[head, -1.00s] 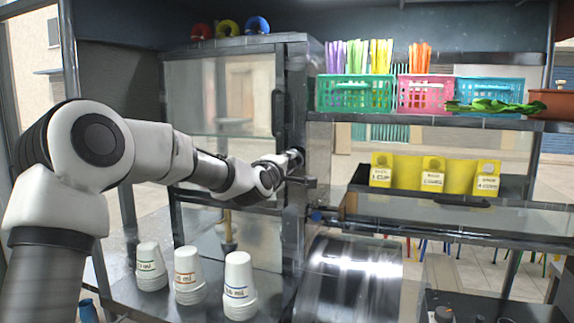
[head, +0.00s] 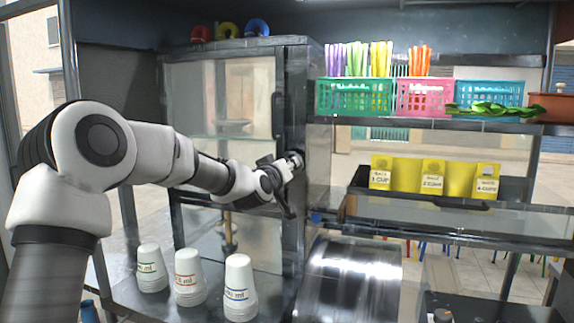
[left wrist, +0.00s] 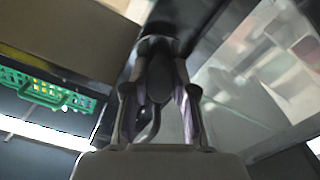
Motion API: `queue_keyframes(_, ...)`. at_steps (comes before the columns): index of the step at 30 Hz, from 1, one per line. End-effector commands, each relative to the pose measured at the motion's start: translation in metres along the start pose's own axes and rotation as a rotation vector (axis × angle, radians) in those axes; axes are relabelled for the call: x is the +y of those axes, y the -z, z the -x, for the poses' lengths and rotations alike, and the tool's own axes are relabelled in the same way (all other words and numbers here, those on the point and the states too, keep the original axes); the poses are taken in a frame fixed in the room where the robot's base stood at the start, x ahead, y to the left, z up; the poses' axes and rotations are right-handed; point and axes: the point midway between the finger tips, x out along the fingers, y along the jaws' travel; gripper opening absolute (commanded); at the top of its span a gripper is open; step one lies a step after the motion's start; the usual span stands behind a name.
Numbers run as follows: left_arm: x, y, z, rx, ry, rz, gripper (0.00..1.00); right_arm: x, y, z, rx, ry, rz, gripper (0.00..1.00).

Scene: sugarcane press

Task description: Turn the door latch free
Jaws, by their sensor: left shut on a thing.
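A glass-fronted cabinet with a dark metal frame stands at the left of the head view, its door (head: 230,110) shut as far as I can see. My left gripper (head: 293,160) is at the right edge of the door frame, shut on the latch. In the left wrist view the two fingers (left wrist: 160,100) close around the dark latch (left wrist: 157,75). The latch is mostly hidden by the fingers in the head view. My right gripper is in neither view.
Stacks of white cups (head: 238,285) stand on the counter below my left arm. A rounded metal drum (head: 350,280) is right of them. Shelves at the right hold a green basket (head: 355,96), a pink basket (head: 425,97) and yellow holders (head: 435,178).

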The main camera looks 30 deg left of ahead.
Motion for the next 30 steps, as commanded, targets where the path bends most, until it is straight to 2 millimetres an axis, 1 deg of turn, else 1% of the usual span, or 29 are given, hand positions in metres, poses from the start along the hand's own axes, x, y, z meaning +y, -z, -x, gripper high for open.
queue_keyframes(1,0.001,0.003,0.0,0.004,0.0,-0.042,0.0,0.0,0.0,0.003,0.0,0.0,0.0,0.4)
queue_keyframes(6,0.001,0.003,0.0,0.003,0.0,-0.196,0.0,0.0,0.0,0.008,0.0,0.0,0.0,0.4)
queue_keyframes(15,0.001,0.003,0.0,0.005,0.001,-0.401,0.0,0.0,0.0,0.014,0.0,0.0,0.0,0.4)
queue_keyframes(22,0.001,0.003,0.0,0.005,0.0,-0.481,0.0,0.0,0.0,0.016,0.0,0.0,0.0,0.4)
queue_keyframes(30,0.001,0.003,0.0,0.006,0.0,-0.504,0.0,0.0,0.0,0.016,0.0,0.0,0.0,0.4)
